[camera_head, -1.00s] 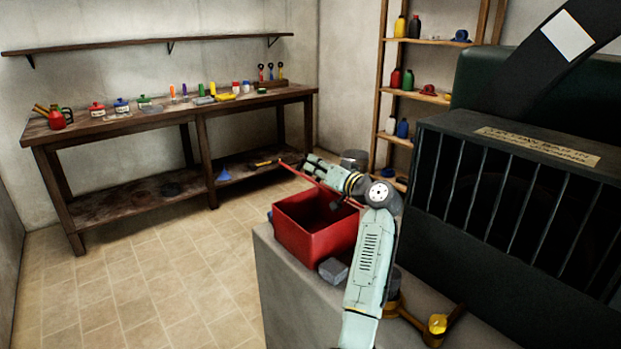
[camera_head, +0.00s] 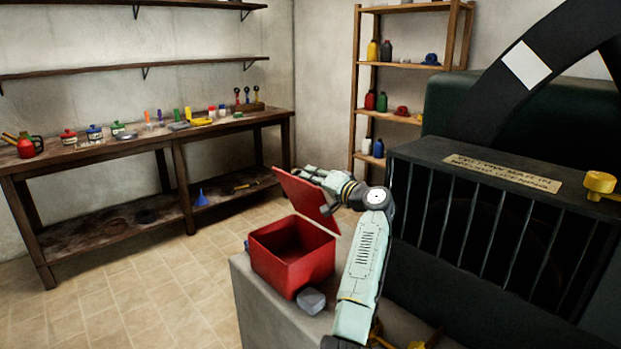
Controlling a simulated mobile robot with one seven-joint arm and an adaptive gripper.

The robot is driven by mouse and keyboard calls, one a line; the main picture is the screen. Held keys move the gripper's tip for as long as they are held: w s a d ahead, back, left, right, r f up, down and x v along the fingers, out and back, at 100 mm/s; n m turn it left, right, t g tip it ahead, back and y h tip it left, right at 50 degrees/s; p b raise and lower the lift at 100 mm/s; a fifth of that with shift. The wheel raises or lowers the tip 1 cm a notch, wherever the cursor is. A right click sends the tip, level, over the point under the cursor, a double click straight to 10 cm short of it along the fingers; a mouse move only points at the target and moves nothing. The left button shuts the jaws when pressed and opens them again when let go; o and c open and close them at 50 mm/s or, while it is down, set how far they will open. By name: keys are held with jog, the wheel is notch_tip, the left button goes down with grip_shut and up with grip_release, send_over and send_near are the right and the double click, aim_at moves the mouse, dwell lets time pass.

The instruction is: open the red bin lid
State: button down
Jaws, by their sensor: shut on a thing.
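The red bin (camera_head: 290,273) stands on a grey block, its inside open to view. Its red lid (camera_head: 305,200) is raised, tilted up steeply at the bin's back right side. My gripper (camera_head: 309,174) is at the upper edge of the lid and shut on it. The arm reaches in from the lower right and passes beside the bin's right side. The fingertips are small and partly merge with the lid edge.
A grey lump (camera_head: 311,301) lies in front of the bin on the grey block (camera_head: 262,318). A dark barred machine (camera_head: 490,215) stands close on the right. A workbench (camera_head: 160,146) with bottles and tools runs along the back left, with clear floor before it.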

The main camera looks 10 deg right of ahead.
jog(key=shift+r, duration=0.1)
jog(key=c, duration=1.7)
grip_release()
jog(key=shift+o, duration=0.2)
jog(key=shift+a+r, duration=0.15)
jog(key=shift+s+d+f, duration=0.1)
jog(key=shift+d+f, duration=0.1)
jog(key=v, duration=1.1)
jog(key=shift+s, duration=0.35)
jog(key=shift+d, duration=0.1)
